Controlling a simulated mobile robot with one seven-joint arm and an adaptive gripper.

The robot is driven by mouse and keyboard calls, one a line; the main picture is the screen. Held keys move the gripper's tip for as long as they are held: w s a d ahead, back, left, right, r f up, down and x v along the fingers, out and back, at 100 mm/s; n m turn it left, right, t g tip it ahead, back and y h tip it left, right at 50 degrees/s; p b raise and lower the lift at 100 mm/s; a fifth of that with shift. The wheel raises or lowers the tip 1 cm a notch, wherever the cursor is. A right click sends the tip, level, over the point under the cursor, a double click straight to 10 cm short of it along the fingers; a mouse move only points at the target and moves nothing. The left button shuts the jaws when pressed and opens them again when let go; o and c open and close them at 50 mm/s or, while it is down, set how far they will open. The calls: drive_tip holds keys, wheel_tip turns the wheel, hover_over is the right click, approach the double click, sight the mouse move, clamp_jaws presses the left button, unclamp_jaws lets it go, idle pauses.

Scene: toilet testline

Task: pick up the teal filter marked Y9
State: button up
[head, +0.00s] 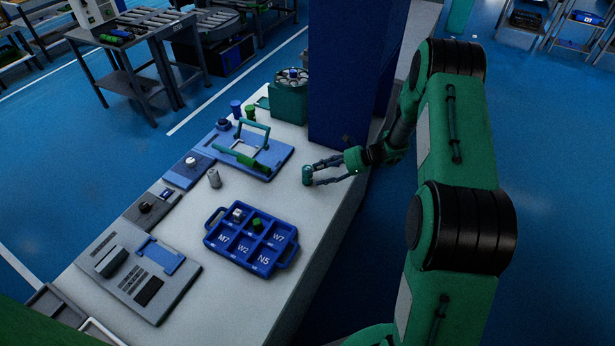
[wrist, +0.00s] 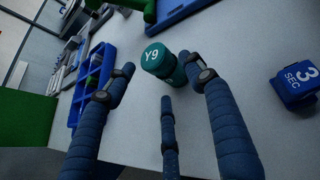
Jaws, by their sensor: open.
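The teal filter marked Y9 (wrist: 158,60) stands on the white bench top, its label facing up in the wrist view. It also shows in the head view (head: 307,174), near the bench's right edge. My gripper (head: 322,171) is open, with its fingers reaching toward the filter from the right. In the wrist view my gripper (wrist: 165,80) has its fingers spread, with the filter just past and between the tips. I cannot tell whether any finger touches it.
A blue tray (head: 207,239) with compartments marked M7, W2, W7 and N5 holds a few parts. A blue fixture with a green handle (head: 253,127) stands behind. A blue block marked 3 SEC (wrist: 296,88) lies right of my fingers. A blue column (head: 345,80) rises behind my gripper.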

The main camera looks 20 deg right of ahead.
sight(312, 174)
drive_tip(key=shift+x, duration=1.75)
drive_tip(key=shift+s, duration=0.1)
drive_tip(key=shift+c, duration=0.2)
drive_tip(key=c, duration=0.8)
